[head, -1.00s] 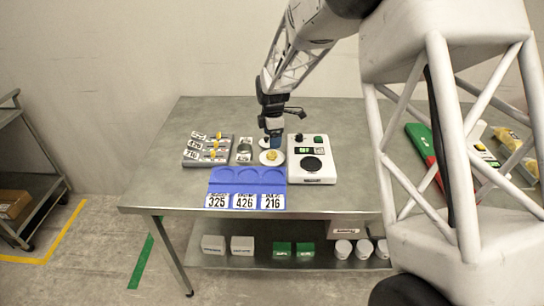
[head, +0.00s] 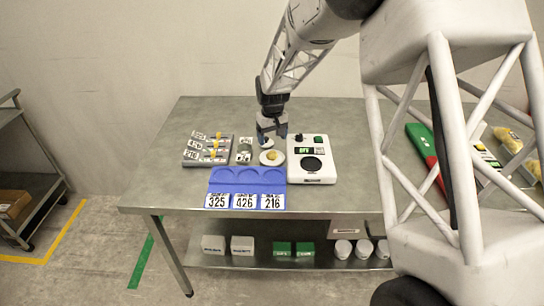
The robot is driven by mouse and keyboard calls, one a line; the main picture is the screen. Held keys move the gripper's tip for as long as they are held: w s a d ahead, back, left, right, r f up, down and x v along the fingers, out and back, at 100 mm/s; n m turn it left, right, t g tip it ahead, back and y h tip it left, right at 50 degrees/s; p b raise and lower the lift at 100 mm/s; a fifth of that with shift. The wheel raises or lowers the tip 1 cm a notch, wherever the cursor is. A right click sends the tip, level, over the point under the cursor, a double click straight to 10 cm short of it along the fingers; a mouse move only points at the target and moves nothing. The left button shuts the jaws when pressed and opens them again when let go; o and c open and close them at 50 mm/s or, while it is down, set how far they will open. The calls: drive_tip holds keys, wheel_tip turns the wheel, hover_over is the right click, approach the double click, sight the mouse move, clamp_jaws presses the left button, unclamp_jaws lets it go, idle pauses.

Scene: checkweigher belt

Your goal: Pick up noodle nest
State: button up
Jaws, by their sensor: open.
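The noodle nest (head: 272,155) is a small yellow lump on a round white plate (head: 265,160) on the metal table, left of the white scale. My gripper (head: 272,138) is above and just behind it, fingers pointing down and spread apart. Nothing shows between the fingers. A small white round item with a dark spot (head: 266,142) lies just below the fingers, behind the plate; it is too small to tell what it is.
A white scale (head: 311,177) with a dark round pan stands right of the plate. A blue tray (head: 247,187) with cards 325, 426 and 216 lies in front. The table's left end is clear.

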sight(272, 155)
drive_tip(key=m, duration=0.6)
drive_tip(key=shift+m, duration=0.4)
drive_tip(key=m, duration=0.5)
drive_tip(key=shift+s+m, duration=0.1)
drive_tip(key=shift+m, duration=0.2)
drive_tip(key=m, duration=1)
drive_tip(key=shift+m, duration=0.4)
drive_tip(key=shift+f, duration=0.1)
drive_tip(key=shift+f, duration=1.2)
drive_tip(key=shift+f, duration=0.1)
